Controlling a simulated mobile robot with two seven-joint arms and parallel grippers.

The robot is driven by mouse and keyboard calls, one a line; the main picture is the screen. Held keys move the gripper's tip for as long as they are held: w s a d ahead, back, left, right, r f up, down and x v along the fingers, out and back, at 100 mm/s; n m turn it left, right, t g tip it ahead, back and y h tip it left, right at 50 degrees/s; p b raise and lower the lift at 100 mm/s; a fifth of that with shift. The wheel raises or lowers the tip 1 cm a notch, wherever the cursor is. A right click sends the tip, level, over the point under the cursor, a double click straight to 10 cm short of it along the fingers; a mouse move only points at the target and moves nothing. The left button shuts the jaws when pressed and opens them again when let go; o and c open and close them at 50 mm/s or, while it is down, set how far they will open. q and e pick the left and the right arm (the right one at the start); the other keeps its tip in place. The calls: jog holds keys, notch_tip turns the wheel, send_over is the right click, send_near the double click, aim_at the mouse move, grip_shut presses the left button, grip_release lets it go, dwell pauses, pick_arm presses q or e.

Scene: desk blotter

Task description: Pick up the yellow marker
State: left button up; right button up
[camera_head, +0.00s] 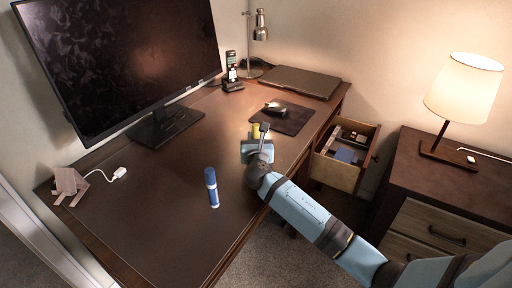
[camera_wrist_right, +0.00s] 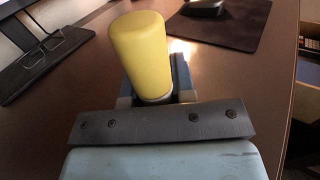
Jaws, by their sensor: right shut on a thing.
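The yellow marker (camera_wrist_right: 140,50) is upright between the fingers of my right gripper (camera_wrist_right: 155,95) in the right wrist view. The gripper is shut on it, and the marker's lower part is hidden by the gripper. In the head view only a small yellow part of the marker (camera_head: 255,130) shows, just beyond my right gripper (camera_head: 258,138), over the desk near the mouse pad. I cannot tell whether the marker touches the desk. My left gripper is not in view.
A mouse (camera_head: 275,107) on a dark pad (camera_head: 295,118), a laptop (camera_head: 300,82), a phone and a monitor (camera_head: 120,60) stand farther back. An open drawer (camera_head: 335,172) is at the right.

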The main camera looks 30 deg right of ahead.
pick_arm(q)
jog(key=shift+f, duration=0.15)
pick_arm(e)
notch_tip(320, 180, up, 20)
jog(key=p, duration=0.6)
jog(key=s+a+f+n+t+y, duration=0.1)
jog(key=s+a+n+y, duration=0.15)
jog(key=s, duration=0.35)
jog(key=s+a+f+n+y, duration=0.1)
jog(key=s+a+y, duration=0.25)
jog(key=s, duration=0.35)
jog(key=s+a+f+n+t+y, duration=0.1)
jog(key=s+a+f+n+y, duration=0.1)
jog(key=s+a, duration=0.3)
pick_arm(q)
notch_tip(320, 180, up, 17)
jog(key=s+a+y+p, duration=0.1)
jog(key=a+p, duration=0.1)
jog(key=p, duration=2.1)
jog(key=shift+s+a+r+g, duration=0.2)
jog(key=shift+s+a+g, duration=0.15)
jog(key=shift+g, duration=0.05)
pick_arm(e)
jog(key=s+d+r, duration=0.1)
jog(key=s+r, duration=0.2)
jog(key=r, duration=0.9)
jog(key=shift+s, duration=0.4)
